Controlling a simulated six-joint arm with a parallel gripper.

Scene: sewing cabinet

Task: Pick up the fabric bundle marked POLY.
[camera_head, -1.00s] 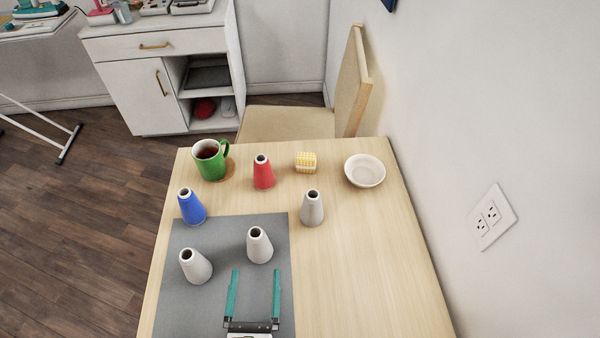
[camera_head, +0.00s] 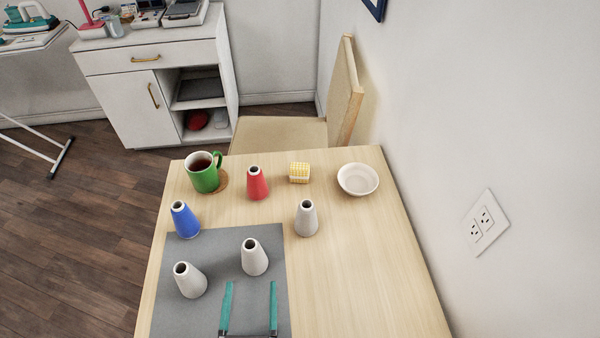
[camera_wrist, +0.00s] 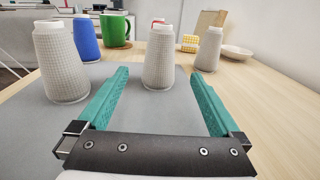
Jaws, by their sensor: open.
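A small yellow-and-white checked bundle (camera_head: 299,173) sits near the far edge of the table, between the red cone and the white bowl. In the wrist view the bundle (camera_wrist: 189,43) is small and partly behind a grey cone. No POLY mark can be read on it. My gripper (camera_head: 251,285) is open and empty, low over the grey mat (camera_head: 210,310) at the near side, far from the bundle. A white cone (camera_head: 254,258) stands just ahead of the fingertips, and in the wrist view this cone (camera_wrist: 158,60) shows between the fingers.
Another white cone (camera_head: 190,280) and a blue cone (camera_head: 186,220) stand at left. A grey cone (camera_head: 306,219) and a red cone (camera_head: 258,184) stand farther back. A green mug (camera_head: 204,176) is at far left, a bowl (camera_head: 358,180) at far right. The table's right side is clear.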

